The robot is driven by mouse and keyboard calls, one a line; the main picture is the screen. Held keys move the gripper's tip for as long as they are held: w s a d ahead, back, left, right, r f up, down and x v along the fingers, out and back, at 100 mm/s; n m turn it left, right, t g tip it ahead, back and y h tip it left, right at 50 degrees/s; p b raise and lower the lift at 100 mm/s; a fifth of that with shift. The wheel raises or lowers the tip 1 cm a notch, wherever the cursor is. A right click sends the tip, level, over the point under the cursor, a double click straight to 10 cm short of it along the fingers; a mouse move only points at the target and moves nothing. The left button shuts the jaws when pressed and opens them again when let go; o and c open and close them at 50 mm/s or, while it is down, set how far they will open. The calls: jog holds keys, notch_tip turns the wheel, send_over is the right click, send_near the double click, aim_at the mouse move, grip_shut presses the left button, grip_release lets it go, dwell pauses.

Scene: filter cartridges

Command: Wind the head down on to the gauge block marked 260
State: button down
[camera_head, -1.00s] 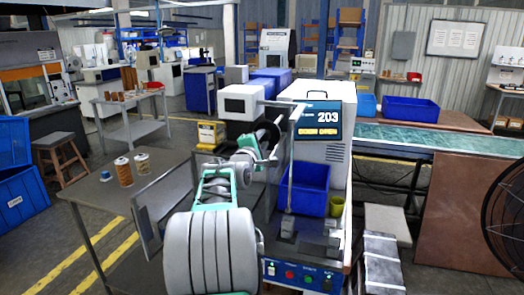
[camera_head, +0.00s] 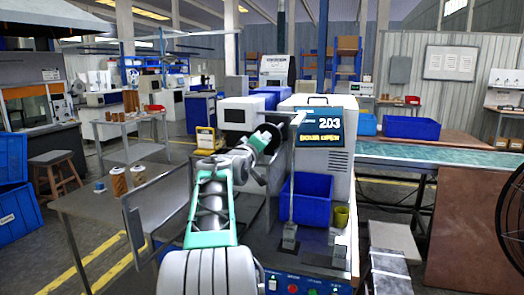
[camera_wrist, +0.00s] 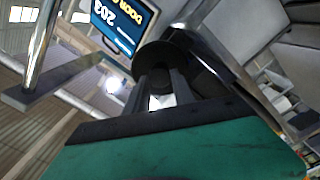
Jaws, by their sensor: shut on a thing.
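The machine (camera_head: 325,185) stands ahead, its screen (camera_head: 320,126) reading 203 with a door-open line below. The screen also shows in the wrist view (camera_wrist: 122,22). My gripper (camera_head: 272,134) is at the machine's upper left. In the wrist view my gripper (camera_wrist: 160,82) is shut on a dark round knob (camera_wrist: 158,57). A slim upright rod (camera_head: 291,175) hangs left of the screen, above a small grey block (camera_head: 289,238) on the machine's base. I cannot read any mark on that block, so I cannot tell whether it is the 260 gauge block.
A blue bin (camera_head: 306,197) and a small yellow-green cup (camera_head: 341,217) are by the machine's front. A grey table (camera_head: 85,203) with filter cartridges (camera_head: 118,181) stands left of my arm. A conveyor (camera_head: 440,158) runs to the right.

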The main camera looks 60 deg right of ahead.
jog(key=m+b, duration=0.2)
jog(key=m, duration=0.1)
jog(key=shift+f+m, duration=0.15)
jog(key=shift+m, duration=0.15)
jog(key=shift+m+b, duration=0.9)
jog(key=shift+m, duration=0.6)
jog(key=c, duration=1.1)
grip_release()
jog(key=shift+o, duration=0.2)
jog(key=s+a+b, duration=0.1)
jog(key=a, duration=0.6)
jog(key=shift+a, duration=0.35)
jog(key=shift+s, duration=0.1)
